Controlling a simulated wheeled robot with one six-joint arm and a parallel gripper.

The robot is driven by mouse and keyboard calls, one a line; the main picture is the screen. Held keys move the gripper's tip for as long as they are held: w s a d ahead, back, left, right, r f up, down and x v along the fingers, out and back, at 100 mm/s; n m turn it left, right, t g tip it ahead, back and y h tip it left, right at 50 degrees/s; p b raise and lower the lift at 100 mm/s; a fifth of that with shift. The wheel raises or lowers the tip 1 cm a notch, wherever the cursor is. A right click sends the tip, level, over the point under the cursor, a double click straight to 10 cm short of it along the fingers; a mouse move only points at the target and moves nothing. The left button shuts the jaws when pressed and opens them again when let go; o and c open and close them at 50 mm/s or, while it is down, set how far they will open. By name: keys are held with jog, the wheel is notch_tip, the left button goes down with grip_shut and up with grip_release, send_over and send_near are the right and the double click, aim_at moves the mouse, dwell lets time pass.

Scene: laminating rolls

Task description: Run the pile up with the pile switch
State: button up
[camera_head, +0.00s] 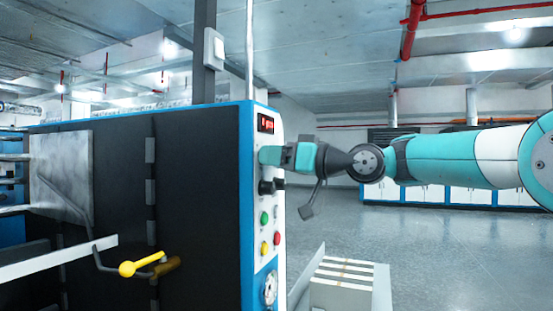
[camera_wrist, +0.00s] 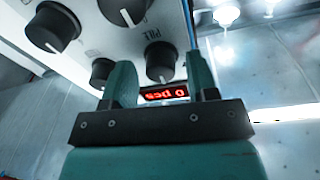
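The control panel (camera_head: 263,205) is on the end of a blue and black machine. In the wrist view a black knob (camera_wrist: 160,60) with a white pointer line sits close to the printed word PILE (camera_wrist: 152,34). My gripper (camera_wrist: 159,64) is open, with one finger to each side of this knob in the picture. I cannot tell whether either finger touches it. In the head view my gripper (camera_head: 271,155) is at the upper panel, below the red display (camera_head: 266,123), and hides the knob there.
Other black knobs (camera_wrist: 52,27) are close by, one (camera_wrist: 102,72) beside the left finger. Lower on the panel are a green button (camera_head: 264,217) and a red button (camera_head: 277,238). A yellow-handled lever (camera_head: 128,268) sticks out from the machine. Open floor (camera_head: 440,250) lies to the right.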

jog(key=b+v, duration=0.5)
jog(key=v, duration=1.2)
jog(key=shift+d, duration=0.25)
jog(key=shift+s, duration=0.1)
jog(key=s+a+f+m+g+h+p, duration=0.1)
jog(key=s+a+f+h+p, duration=0.15)
jog(key=s+f, duration=0.3)
jog(key=s+a+f+m+g+h+p, duration=0.1)
jog(key=s+a+f+m+g+h, duration=0.1)
jog(key=s+a+f+h, duration=0.25)
jog(key=s+d+f+g+h+p, duration=0.1)
jog(key=s+d+f+g+h, duration=0.1)
jog(key=s+f, duration=0.5)
jog(key=s+d+f+m+g+h+p, duration=0.1)
jog(key=s+d+f+h, duration=0.3)
jog(key=s, duration=0.8)
notch_tip(320, 180, down, 4)
jog(key=shift+d+f+g, duration=0.2)
jog(key=shift+d+g, duration=0.6)
jog(key=shift+d, duration=0.4)
